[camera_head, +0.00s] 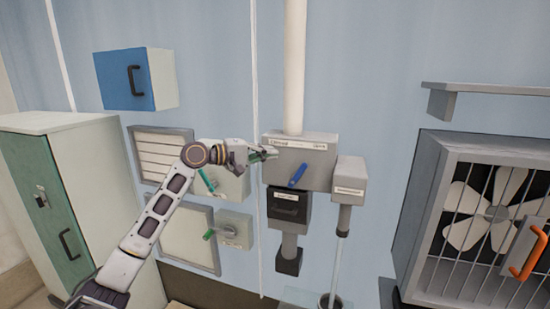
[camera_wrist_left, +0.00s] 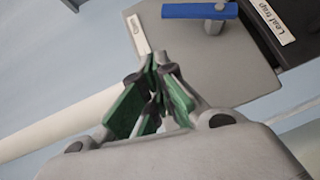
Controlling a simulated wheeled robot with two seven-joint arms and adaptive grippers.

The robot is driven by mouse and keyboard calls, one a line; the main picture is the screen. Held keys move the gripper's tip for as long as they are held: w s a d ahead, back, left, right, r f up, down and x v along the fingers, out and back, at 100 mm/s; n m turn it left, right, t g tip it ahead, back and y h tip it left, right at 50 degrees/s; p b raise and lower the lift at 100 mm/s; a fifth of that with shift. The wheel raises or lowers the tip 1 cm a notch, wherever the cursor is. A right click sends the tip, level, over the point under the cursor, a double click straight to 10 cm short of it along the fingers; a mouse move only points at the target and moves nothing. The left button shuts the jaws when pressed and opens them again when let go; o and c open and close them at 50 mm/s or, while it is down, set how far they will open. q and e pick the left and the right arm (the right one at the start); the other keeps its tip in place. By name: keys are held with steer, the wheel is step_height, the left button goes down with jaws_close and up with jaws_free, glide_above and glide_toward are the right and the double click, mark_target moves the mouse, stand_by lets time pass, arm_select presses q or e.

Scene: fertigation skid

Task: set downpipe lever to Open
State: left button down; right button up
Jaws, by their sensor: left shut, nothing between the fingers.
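The blue lever (camera_head: 297,175) sits on the front of a grey box (camera_head: 318,168) below the white downpipe (camera_head: 294,65). In the head view the lever slants from lower left to upper right. In the wrist view the lever (camera_wrist_left: 190,11) lies near the top edge, apart from my fingers. Labels run along the box's top edge; their words are too small to read surely. My left gripper (camera_head: 271,153) is shut and empty at the box's upper left corner, left of and above the lever. In the wrist view its green-padded fingers (camera_wrist_left: 158,68) come together. My right gripper is not in view.
A dark leaf trap unit (camera_head: 288,207) hangs under the box. A smaller grey box (camera_head: 349,184) stands close on the right. Other panels with green levers (camera_head: 210,234) are behind my left arm. A caged fan (camera_head: 490,215) is at far right.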

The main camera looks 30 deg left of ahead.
arm_select(q)
steer(key=shift+r+b+v, duration=0.2)
steer(key=shift+b+v, duration=0.05)
steer(key=shift+v, duration=0.65)
steer(key=shift+r+b+v, duration=0.2)
steer(key=shift+v, duration=0.65)
steer(key=shift+r+b+v, duration=0.25)
steer(key=shift+v, duration=0.65)
steer(key=shift+d, duration=0.15)
